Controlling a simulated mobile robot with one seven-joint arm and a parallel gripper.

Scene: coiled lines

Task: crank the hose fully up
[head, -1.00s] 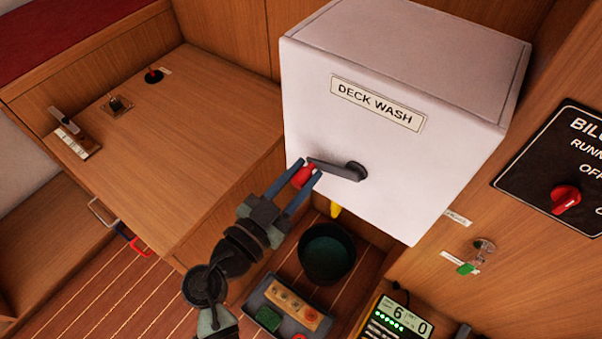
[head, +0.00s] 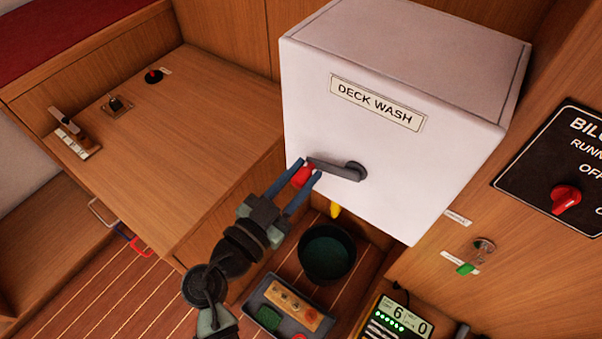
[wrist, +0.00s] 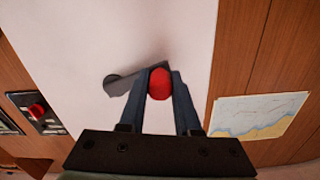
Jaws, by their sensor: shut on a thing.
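The white deck wash box (head: 400,75) hangs on the wall, with a grey crank arm (head: 337,169) on its front. The crank arm runs from a dark hub on the right to a red knob (head: 303,176) at its left end. My gripper (head: 305,176) is shut on the red knob, one blue finger on each side. In the wrist view the red knob (wrist: 160,84) sits between the fingertips, and the crank arm (wrist: 135,80) reaches left to its hub. A yellow tip (head: 335,210), perhaps the hose end, shows below the box. The rest of the hose is hidden.
A dark bucket (head: 327,266) stands on the floor below the box. A grey tray (head: 258,301) with small items is in front of it. A wooden counter (head: 170,150) is at left, a black bilge switch panel (head: 560,165) at right.

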